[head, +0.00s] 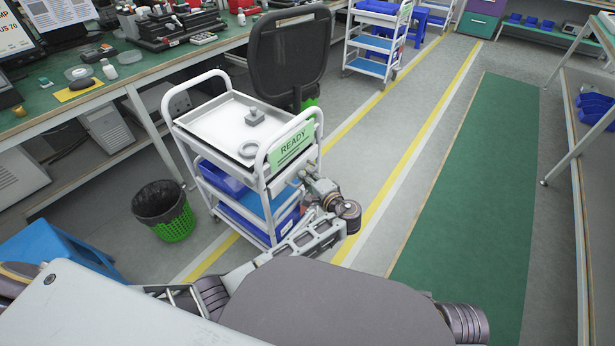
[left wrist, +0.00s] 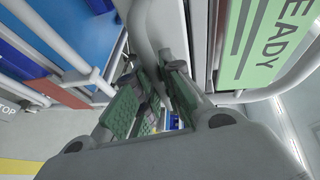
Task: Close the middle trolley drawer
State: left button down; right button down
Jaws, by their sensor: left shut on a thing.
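The white trolley (head: 178,122) stands in the middle of the head view. It has a green READY sign (head: 292,145) on the end near my arm, and the sign also shows in the left wrist view (left wrist: 258,38). My left gripper (head: 304,179) is at that end, just below the sign. In the left wrist view its green-padded fingers (left wrist: 155,82) are closed together among white tubes, shut on a white handle bar that they mostly hide. I cannot tell how far the middle drawer stands out. My right gripper is not in view.
A grey block (head: 255,115) and ring (head: 249,149) lie on the trolley's top tray. A green waste bin (head: 178,226) and a blue stool (head: 45,248) stand left. A black chair (head: 290,55) is behind. The floor to the right is clear around the green mat (head: 470,200).

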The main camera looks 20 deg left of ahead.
pick_arm(q)
jog(key=shift+w+a+p, duration=0.25)
jog(key=shift+a, duration=0.4)
jog(key=shift+w+a+p, duration=0.25)
jog(key=shift+a, duration=0.35)
jog(key=c, duration=1.5)
grip_release()
jog(key=shift+a, duration=0.1)
